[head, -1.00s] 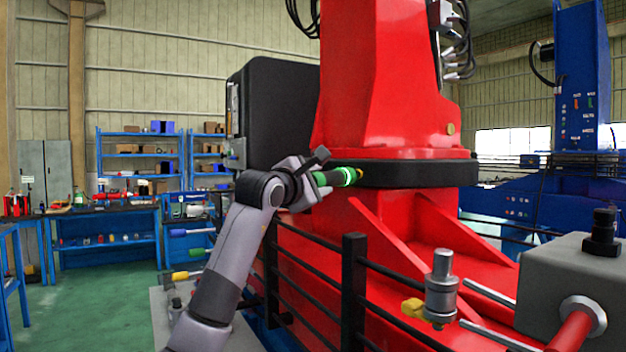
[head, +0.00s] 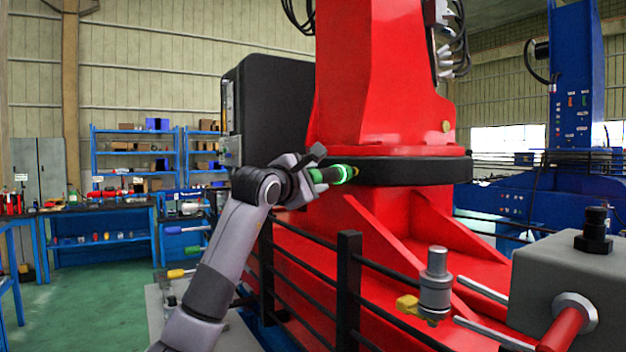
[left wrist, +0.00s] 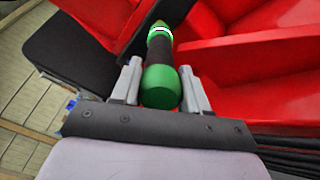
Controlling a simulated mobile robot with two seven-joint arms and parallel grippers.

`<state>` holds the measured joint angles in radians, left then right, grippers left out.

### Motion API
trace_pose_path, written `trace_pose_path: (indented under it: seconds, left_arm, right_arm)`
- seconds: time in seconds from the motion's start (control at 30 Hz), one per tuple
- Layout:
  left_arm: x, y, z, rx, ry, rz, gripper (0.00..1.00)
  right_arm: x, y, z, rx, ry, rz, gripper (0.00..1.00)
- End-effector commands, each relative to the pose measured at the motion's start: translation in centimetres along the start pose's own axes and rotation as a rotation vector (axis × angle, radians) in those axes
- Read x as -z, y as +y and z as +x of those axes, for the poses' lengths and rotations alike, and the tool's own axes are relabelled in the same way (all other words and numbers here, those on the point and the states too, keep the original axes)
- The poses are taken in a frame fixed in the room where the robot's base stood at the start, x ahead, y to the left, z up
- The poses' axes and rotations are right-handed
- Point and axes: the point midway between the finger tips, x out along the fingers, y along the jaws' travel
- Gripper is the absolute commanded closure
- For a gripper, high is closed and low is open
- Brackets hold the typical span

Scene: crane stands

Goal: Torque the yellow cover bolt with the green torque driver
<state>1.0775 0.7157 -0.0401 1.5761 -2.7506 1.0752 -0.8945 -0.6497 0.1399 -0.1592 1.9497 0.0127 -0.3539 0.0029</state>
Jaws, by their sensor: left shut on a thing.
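The green torque driver (head: 338,174) has a bright glowing green band and lies roughly level, pointing right at the crane. My left gripper (head: 316,172) is shut on its handle. The yellow cover bolt (head: 354,169) shows as a small yellow spot at the driver's tip, against the black ring (head: 415,171) of the red crane. Tip and bolt look to be touching, but the exact seating is too small to tell. In the left wrist view the driver (left wrist: 161,86) sits between both fingers, pointing away; the bolt is hidden there. My right gripper is not in view.
A black railing (head: 349,290) runs below my left arm, in front of the red crane base. A grey box (head: 560,285) and a metal cylinder with a yellow knob (head: 435,285) stand at the right. Shelves and benches (head: 105,215) are at the back left, with green floor clear.

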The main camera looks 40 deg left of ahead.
Motion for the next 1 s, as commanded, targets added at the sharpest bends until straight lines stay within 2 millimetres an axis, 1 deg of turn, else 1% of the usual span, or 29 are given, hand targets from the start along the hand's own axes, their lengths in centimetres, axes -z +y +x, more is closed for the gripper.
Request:
trace_pose_path:
  seconds: [0.03, 0.37, 1.0]
  left_arm:
    - [-0.2, 0.5, -0.2, -0.013, -0.007, -0.001, 1.0]
    - [-0.2, 0.5, 0.1, -0.013, -0.007, 0.0, 1.0]
    - [-0.2, 0.5, 1.3, -0.012, -0.007, 0.0, 1.0]
  right_arm:
    - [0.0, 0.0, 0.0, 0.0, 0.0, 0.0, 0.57]
    - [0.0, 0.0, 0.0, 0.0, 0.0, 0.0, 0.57]
    - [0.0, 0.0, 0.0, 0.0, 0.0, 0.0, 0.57]
